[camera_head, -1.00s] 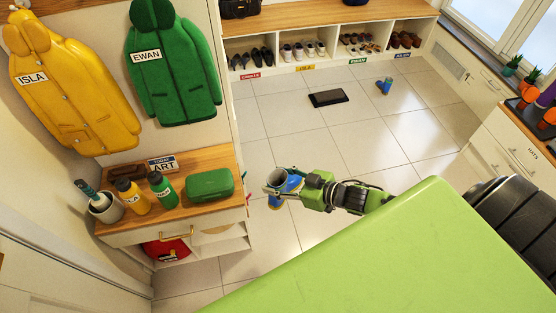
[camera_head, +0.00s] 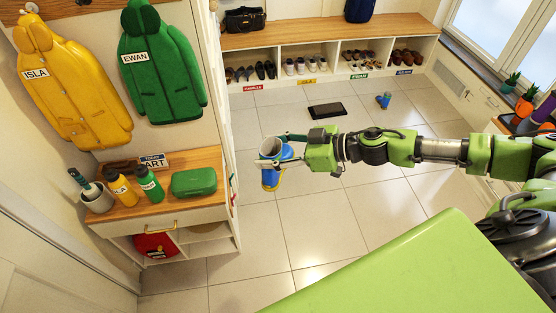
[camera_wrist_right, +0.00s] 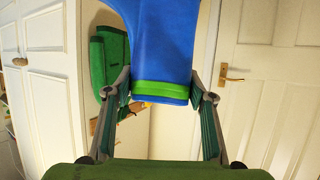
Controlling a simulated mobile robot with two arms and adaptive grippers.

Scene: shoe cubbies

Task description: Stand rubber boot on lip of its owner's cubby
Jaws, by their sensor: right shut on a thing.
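My right gripper (camera_head: 270,150) is shut on a blue rubber boot (camera_head: 285,153) and holds it in the air beside the wooden bench unit. In the right wrist view the blue boot (camera_wrist_right: 165,45), with a green band, sits between the two fingers (camera_wrist_right: 160,105). A second blue boot (camera_head: 384,100) is on the floor near the cubbies. The cubby row (camera_head: 330,42) at the back has red, yellow, green and blue name tags; the green one (camera_head: 359,77) seems to read EWAN. My left gripper is out of view.
A dark mat (camera_head: 327,110) lies on the tiled floor before the cubbies. The bench unit (camera_head: 215,160) at left bears bottles, a green case (camera_head: 194,182) and a sign. Yellow (camera_head: 75,90) and green (camera_head: 160,70) coats hang above. Open floor lies between.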

